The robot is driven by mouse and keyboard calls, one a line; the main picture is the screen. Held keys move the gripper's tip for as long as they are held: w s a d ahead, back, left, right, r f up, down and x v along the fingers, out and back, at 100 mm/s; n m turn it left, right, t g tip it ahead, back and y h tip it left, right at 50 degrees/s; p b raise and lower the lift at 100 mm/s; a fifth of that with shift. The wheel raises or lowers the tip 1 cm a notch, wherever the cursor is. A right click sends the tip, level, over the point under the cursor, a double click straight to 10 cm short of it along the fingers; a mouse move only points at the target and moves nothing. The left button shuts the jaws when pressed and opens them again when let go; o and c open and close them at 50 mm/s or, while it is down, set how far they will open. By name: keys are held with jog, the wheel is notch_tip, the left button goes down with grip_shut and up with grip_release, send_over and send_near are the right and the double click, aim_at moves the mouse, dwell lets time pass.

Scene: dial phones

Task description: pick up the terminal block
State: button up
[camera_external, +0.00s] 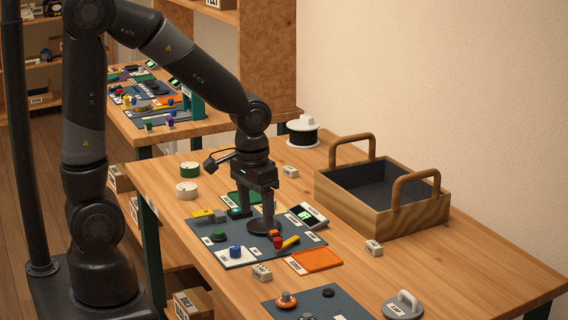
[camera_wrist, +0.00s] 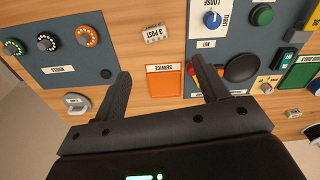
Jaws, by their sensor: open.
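A small white block labelled "3 POST" (camera_wrist: 154,32) fits the terminal block; it lies on bare wood between two dark mats in the wrist view. In the external view it appears to be the white block (camera_external: 262,272) at the mat's front edge, near the blue knob (camera_external: 235,251). Two similar white blocks lie at the back (camera_external: 291,171) and right (camera_external: 374,248); their labels are too small to read. My gripper (camera_external: 258,222) points down over the middle mat, open and empty. In the wrist view its fingers (camera_wrist: 160,70) frame the orange service tray, apart from the block.
A handled wooden crate (camera_external: 350,204) stands at the back right. A front mat (camera_external: 345,302) holds dials. The right table end is clear.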

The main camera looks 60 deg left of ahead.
aim_at(262, 268)
jog(key=shift+g, duration=0.3)
jog(key=shift+w+d+f, duration=0.1)
jog(key=shift+d+f, duration=0.05)
jog(key=shift+f, duration=2.05)
jog(key=shift+w+d+f, duration=0.1)
jog(key=shift+d+f, duration=0.1)
jog(key=shift+f, duration=2)
jog(key=shift+w+d+f, duration=0.1)
jog(key=shift+d+f, duration=0.05)
jog(key=shift+f, duration=2.05)
jog(key=c, duration=1.1)
